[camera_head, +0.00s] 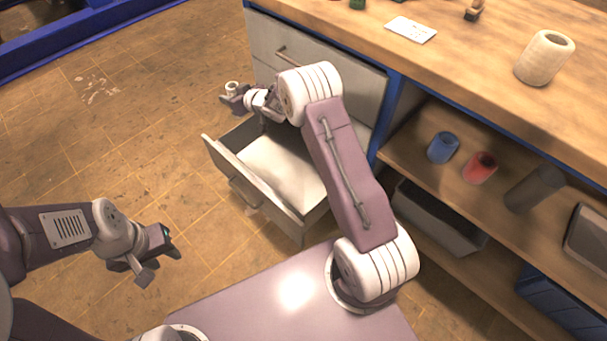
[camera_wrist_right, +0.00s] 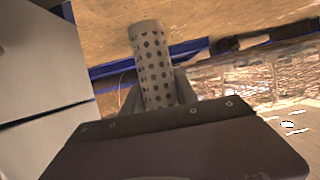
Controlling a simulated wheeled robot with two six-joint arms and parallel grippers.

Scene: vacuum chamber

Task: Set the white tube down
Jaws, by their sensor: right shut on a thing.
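A pale tube with rows of dark dots (camera_wrist_right: 153,62), which looks like the white tube, is held in my right gripper (camera_wrist_right: 155,98). In the head view only the small white top of the tube (camera_head: 231,87) shows, at the tip of my right gripper (camera_head: 236,99). That gripper is shut on it, above and beside the far left corner of the open drawer (camera_head: 222,158). My left gripper (camera_head: 160,264) is open and empty over the floor at lower left, well apart from the tube.
A thick off-white roll (camera_head: 540,62) stands on the wooden worktop (camera_head: 465,62), beside a white card (camera_head: 410,29). The shelf below holds a blue cup (camera_head: 443,147), a red cup (camera_head: 480,168) and a dark cylinder (camera_head: 535,188). The floor at left is clear.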

